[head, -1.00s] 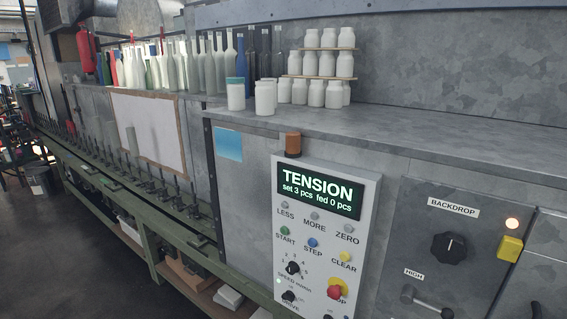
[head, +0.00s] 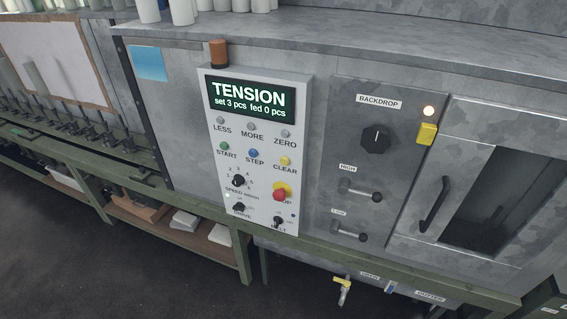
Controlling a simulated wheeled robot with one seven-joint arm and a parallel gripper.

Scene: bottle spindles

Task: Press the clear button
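The clear button is a small yellow button (head: 285,160) with the label CLEAR under it, on the right side of the white control panel (head: 302,125). The panel's green-lit display (head: 248,99) reads "TENSION, set 3 pcs fed 0 pcs". The blue STEP button (head: 253,153) and green START button (head: 224,146) are to its left. My gripper is not in view.
Right of the panel is a grey cabinet with a BACKDROP dial (head: 376,139), a yellow switch (head: 427,134) and two levers. A dark-windowed door (head: 500,205) with a handle is further right. A green rail (head: 330,250) runs below the panel. Dark floor (head: 90,260) lies open in front.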

